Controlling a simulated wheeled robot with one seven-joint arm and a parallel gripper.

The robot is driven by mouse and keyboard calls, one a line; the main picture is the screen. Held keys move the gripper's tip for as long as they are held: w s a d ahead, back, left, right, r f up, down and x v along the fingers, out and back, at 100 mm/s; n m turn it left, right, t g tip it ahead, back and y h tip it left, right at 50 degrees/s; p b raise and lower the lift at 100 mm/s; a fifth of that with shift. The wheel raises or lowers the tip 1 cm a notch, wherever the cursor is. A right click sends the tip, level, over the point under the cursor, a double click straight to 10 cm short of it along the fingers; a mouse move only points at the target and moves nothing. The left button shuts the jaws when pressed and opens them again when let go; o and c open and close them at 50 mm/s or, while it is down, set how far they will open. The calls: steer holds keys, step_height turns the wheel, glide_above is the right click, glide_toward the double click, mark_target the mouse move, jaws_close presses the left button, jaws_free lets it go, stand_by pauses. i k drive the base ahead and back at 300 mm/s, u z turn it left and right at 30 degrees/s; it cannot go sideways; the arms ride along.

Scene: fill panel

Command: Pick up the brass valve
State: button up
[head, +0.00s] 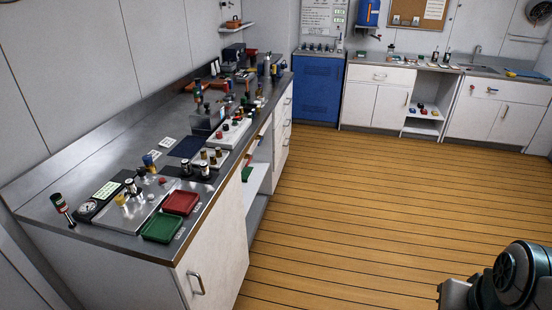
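A small yellow, brass-coloured piece (120,199) stands at the left side of a steel plate (155,213) on the near end of the left counter. It may be the brass valve, but it is too small to be sure. Several small dark cylinders with brass or pale bands stand nearby, such as one at the plate's back edge (130,187). A round gauge (88,207) lies left of the plate. A dark, rounded part of my arm shows at the lower right. My gripper's fingers are not in view.
A red tray (181,202) and a green tray (162,227) lie at the counter's front edge. The long steel counter (120,160) is crowded with small parts farther back. A blue cabinet (318,88) stands at the back. The wooden floor (360,220) is clear.

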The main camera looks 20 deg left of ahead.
mark_target(213, 159)
steer(key=u, duration=0.2)
steer(key=i, duration=2.05)
steer(key=u, duration=1.15)
steer(key=i, duration=0.9)
steer(key=u, duration=1.55)
steer(key=i, duration=0.5)
steer(key=u, duration=0.45)
